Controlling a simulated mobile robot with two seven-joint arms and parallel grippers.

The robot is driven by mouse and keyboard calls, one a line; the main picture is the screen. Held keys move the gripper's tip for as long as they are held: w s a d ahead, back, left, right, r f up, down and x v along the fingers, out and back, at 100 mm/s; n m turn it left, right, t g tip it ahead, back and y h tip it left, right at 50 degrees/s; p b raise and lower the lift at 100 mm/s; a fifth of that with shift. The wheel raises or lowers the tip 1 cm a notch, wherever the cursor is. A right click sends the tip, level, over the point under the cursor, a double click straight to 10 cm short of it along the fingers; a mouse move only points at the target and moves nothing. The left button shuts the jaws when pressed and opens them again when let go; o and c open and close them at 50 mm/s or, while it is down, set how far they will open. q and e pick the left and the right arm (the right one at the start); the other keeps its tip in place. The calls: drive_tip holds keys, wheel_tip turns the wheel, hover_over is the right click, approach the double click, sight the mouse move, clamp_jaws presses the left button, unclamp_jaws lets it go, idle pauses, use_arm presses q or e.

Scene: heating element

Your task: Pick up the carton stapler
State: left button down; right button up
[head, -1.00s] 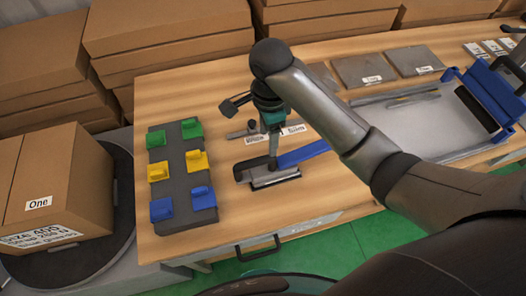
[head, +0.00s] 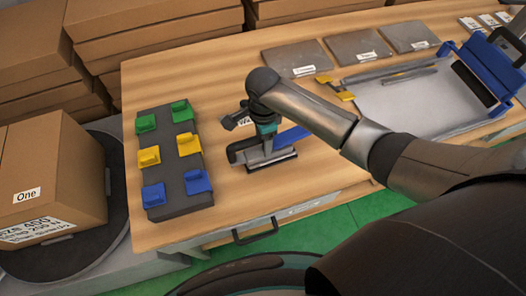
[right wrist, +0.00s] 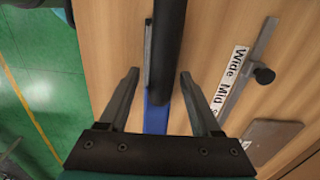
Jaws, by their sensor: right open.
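The carton stapler (head: 275,161) lies on the wooden table, with a grey and black body and a blue handle that runs to the right behind my arm. My right gripper (head: 265,143) is right above it, pointing down, and hides part of it. In the right wrist view the stapler's dark bar (right wrist: 168,40) and blue part (right wrist: 156,118) lie between the two spread fingers of my right gripper (right wrist: 159,73). The fingers are open; I cannot tell whether either touches the stapler. My left gripper is not in view.
A dark block with green, yellow and blue clips (head: 172,165) stands left of the stapler. A "Wide Mid" label (right wrist: 231,75) and a metal bar with a knob (right wrist: 263,75) lie beside it. Grey plates (head: 295,58) and a metal tray (head: 400,108) are further right. A carton (head: 50,180) stands at left.

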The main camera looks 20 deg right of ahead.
wheel_tip(320, 180, down, 2)
drive_tip(key=shift+f, duration=0.1)
clamp_jaws()
idle(0.5)
idle(0.9)
drive_tip(key=shift+w, duration=0.1)
